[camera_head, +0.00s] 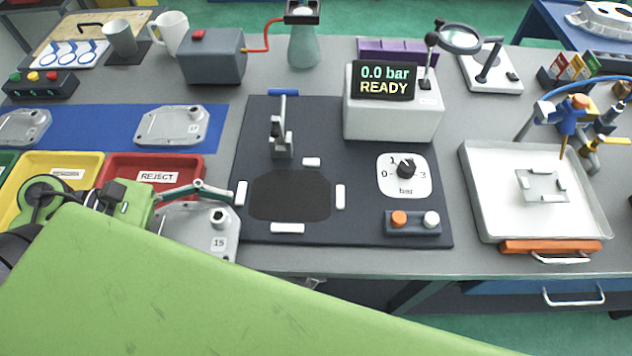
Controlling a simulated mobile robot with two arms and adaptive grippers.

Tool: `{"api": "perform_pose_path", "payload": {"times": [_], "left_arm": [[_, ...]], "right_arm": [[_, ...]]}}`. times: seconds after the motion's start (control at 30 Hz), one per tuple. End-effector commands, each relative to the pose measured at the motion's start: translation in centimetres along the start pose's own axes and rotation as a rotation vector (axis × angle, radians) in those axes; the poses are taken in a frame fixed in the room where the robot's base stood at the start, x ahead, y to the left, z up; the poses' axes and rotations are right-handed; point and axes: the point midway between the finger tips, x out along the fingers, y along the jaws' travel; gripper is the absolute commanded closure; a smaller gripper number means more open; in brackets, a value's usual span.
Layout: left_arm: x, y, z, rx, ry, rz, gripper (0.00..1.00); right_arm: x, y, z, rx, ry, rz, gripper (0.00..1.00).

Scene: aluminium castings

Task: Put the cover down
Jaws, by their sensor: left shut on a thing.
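My left gripper (201,190) comes in from the left and is shut on a grey cast cover (217,234) marked 15. The held cover is left of the test mat, beside the front right of the red tray. Its lower part is hidden behind a green arm link of mine. Whether it touches the bench is hard to tell. Two similar covers lie on the blue mat (110,137): one near its right end (173,126) and one at the left edge (24,127). My right gripper is not in view.
The dark test mat (340,228) has an empty dark pad (289,196) ringed by white blocks, with a toggle clamp (282,140) behind. The red REJECT tray (197,163) and yellow tray (90,157) are left. A display (386,80) reads 0.0 bar READY. A white tray (475,190) stands right.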

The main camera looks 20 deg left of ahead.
Motion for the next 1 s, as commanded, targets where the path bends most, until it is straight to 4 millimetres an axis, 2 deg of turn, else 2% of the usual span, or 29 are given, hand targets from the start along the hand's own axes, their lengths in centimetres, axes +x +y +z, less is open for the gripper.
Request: {"api": "perform_pose_path", "payload": {"times": [0.03,0.6,0.7,0.83,1.0], "left_arm": [[1.0,0.8,0.8,0.007,-0.004,-0.001,0.61],[12.6,9.2,6.0,0.004,-0.007,0.002,0.61],[14.0,10.1,6.4,0.002,-0.006,0.002,0.61],[15.1,10.7,6.6,0.001,-0.003,0.001,0.61],[15.8,10.8,5.2,-0.003,-0.003,0.001,0.61]], "right_arm": [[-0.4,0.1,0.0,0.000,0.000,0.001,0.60],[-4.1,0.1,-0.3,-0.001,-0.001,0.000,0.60],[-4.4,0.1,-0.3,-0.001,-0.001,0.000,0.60],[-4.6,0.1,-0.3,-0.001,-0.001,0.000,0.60],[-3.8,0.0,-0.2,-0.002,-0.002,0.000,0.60]]}}
